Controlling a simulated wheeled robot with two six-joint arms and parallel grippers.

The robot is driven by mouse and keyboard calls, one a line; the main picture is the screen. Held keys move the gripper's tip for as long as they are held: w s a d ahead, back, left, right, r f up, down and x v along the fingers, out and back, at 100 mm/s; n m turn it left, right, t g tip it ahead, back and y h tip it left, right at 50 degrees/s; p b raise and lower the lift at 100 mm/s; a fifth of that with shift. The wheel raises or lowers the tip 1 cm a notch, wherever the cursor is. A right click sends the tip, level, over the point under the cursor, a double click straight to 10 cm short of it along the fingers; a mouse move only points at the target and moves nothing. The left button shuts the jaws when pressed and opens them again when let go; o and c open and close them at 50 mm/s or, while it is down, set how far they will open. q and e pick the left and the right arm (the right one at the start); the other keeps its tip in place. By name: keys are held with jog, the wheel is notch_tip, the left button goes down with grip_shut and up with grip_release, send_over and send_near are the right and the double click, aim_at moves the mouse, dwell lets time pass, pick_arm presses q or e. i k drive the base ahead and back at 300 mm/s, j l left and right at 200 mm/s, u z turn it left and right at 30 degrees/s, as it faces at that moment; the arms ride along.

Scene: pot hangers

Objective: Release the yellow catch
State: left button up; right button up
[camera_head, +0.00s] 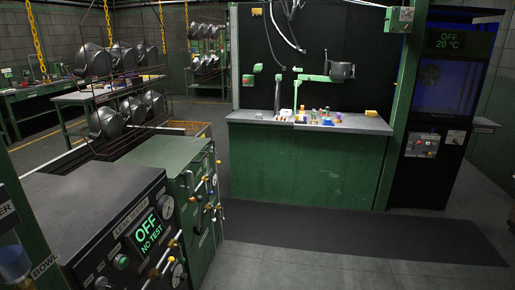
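No part that I can clearly identify as the yellow catch shows in the camera_head view. Small yellow-brown fittings (153,273) sit on the front of the leak tester (92,207) at the lower left, too small to make out. A yellow block (371,113) lies at the right end of the green workbench (305,165). I cannot tell whether any of these is the catch. Neither of my grippers is in view.
A green cabinet (170,157) with valves stands behind the tester. A rack (124,95) of dark rounded pots hangs from yellow chains (36,38). A blue-lit chamber (447,75) reading OFF 20 °C stands right. A dark mat (360,236) covers clear floor.

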aim_at(218, 162)
jog(key=i+l+u, duration=0.8)
jog(key=i+l, duration=0.25)
jog(key=l, duration=0.15)
